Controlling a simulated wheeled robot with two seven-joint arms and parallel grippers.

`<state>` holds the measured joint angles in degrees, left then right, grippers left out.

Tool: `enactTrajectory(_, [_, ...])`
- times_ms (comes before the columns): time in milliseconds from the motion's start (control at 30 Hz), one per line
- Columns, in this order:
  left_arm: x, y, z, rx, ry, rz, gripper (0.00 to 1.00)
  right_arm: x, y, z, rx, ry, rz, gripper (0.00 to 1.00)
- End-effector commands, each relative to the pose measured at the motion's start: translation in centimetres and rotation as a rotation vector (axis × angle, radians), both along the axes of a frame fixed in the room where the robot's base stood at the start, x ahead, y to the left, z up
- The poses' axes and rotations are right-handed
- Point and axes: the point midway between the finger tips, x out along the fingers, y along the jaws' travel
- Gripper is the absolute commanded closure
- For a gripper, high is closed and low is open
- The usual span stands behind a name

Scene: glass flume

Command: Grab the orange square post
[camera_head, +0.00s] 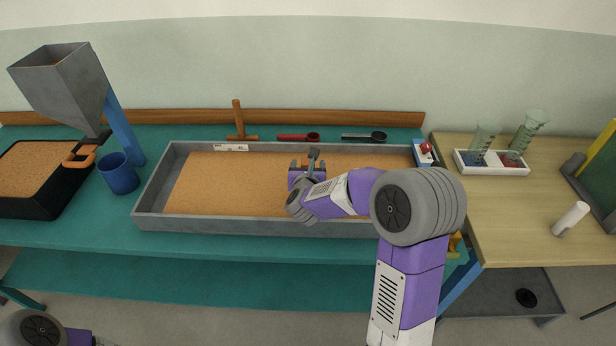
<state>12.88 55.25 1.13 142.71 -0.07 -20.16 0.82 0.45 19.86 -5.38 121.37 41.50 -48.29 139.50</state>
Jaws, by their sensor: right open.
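My right arm reaches over the grey-walled sand tray (160,185). My right gripper (307,165) is open, above the sand near the tray's far side, right of its middle. Small orange patches show at its fingers. I cannot tell whether they are the orange square post or part of the gripper. No whole orange post stands out elsewhere, and the gripper and forearm hide part of the sand. Only a piece of my left arm shows at the bottom left corner; its gripper is out of view.
A grey hopper (58,80) and blue cup (119,174) stand left, by a black sand bin (62,200). A white holder (490,170) with glassware stands right.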

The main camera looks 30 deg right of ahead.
Motion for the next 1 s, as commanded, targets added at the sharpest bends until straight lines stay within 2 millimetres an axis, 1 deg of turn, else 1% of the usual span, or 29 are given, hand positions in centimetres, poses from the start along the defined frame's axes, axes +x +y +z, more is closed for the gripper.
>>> enactTrajectory(33, [0.0,0.0,-0.2,0.000,0.000,0.000,0.57,0.6,-0.3,-0.5,0.001,0.003,0.000,0.29])
enactTrajectory(133, [0.0,0.0,-0.3,0.000,0.000,0.000,0.57,1.4,-0.8,-0.8,0.001,0.003,0.000,0.29])
enactTrajectory(400, [0.0,0.0,-0.2,0.000,0.000,0.000,0.57,1.7,-1.0,-0.9,0.001,0.002,0.001,0.29])
enactTrajectory(433, [0.0,0.0,-0.2,0.000,0.000,0.000,0.57,1.7,-1.0,-0.9,0.001,0.002,0.001,0.30])
enactTrajectory(833, [0.0,0.0,-0.2,0.000,0.000,0.000,0.57,1.7,-1.0,-0.9,0.001,0.002,0.001,0.91])
enactTrajectory(1000, [0.0,0.0,-0.2,0.000,0.000,0.000,0.57,1.7,-1.0,-0.8,0.000,0.000,0.001,0.91])
